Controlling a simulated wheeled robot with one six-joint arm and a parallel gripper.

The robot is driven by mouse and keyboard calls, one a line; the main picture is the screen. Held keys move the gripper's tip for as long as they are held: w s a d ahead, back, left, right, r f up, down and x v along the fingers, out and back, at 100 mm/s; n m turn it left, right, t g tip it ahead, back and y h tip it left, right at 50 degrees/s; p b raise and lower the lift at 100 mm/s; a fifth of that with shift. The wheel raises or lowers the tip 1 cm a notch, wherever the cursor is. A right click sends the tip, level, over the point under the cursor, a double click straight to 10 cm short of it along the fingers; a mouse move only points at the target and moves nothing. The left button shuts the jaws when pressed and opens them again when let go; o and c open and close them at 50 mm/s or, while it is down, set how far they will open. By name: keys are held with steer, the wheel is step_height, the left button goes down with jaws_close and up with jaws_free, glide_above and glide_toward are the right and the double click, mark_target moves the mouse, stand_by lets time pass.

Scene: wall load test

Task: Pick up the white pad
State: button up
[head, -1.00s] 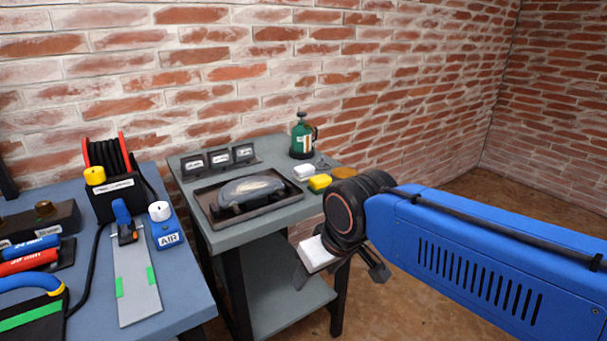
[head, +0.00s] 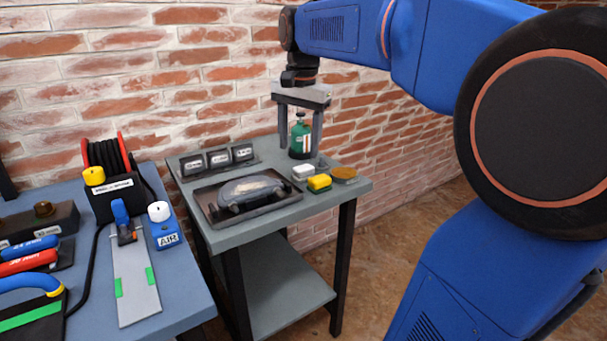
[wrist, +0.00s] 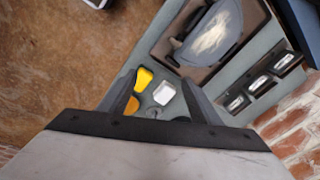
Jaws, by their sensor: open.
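The white pad (head: 304,171) lies on the grey table near its right side, beside a yellow sponge-like block (head: 319,182). My gripper (head: 300,150) is open and empty, pointing down above the back right part of the table. In the head view its fingers pass on either side of the green bottle, overlapping it in the picture; I cannot tell the exact depth between them. Nothing hides the pad.
The green bottle (head: 301,138) stands at the back. An amber round tin (head: 344,174) is at the right edge. A black tray (head: 207,206) with a rounded grey part (head: 250,187) lies left of the pad. A blue bench (head: 85,290) is at left.

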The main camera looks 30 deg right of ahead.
steer(key=w+d+r+m+g, duration=0.2)
steer(key=w+d+r+m, duration=0.2)
steer(key=w+d+m, duration=0.45)
steer(key=n, duration=0.3)
glide_above(304, 167)
steer(key=f, duration=1.1)
steer(key=shift+w+f, duration=0.2)
steer(key=shift+f, duration=0.2)
steer(key=shift+s+a+f, duration=0.1)
steer(key=shift+f, duration=1.2)
steer(key=shift+s+f, duration=0.1)
steer(key=shift+f, duration=1.2)
steer(key=shift+c, duration=0.6)
steer(key=c, duration=1.1)
step_height(304, 167, up, 10)
steer(key=shift+r, duration=0.1)
